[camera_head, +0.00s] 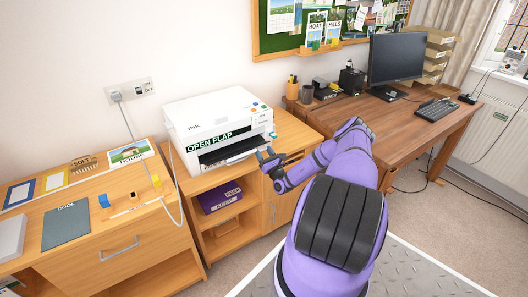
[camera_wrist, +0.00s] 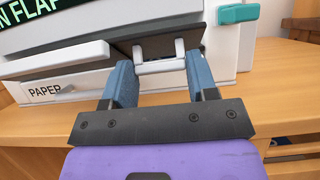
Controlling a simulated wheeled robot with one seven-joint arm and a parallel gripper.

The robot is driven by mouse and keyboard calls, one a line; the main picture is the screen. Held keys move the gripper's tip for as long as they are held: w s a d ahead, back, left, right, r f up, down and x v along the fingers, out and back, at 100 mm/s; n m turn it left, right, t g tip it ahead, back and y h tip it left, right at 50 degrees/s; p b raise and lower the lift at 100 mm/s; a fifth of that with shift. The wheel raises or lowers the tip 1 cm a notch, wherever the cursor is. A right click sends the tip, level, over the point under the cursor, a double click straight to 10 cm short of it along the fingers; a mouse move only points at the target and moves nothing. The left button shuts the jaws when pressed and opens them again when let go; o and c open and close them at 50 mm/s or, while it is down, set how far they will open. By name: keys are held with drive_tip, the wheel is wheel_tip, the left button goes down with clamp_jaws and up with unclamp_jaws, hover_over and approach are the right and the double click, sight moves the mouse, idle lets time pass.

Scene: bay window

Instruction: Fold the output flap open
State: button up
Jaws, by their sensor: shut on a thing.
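The white printer (camera_head: 205,112) stands on the wooden cabinet and its front display (camera_head: 209,142) reads "OPEN FLAP". In the wrist view the output flap (camera_wrist: 155,28) is a dark panel on the printer's front, tilted out, with a white handle bar (camera_wrist: 160,66) at its edge. My gripper (camera_wrist: 161,72) has its two blue fingers at either side of this handle and is shut on it. In the head view my gripper (camera_head: 266,156) is at the printer's front right corner. How far the flap is turned is hard to tell.
A teal tab (camera_wrist: 238,13) sticks out at the right. The left cabinet top (camera_head: 85,238) holds folders and small blocks. The desk (camera_head: 410,118) with monitor (camera_head: 397,62) stands at the right.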

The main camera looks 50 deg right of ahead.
drive_tip(key=shift+f+t, duration=0.4)
drive_tip(key=shift+t, duration=0.1)
drive_tip(key=o, duration=1.3)
drive_tip(key=v, duration=1)
drive_tip(key=shift+s+f, duration=0.25)
drive_tip(key=shift+s, duration=0.05)
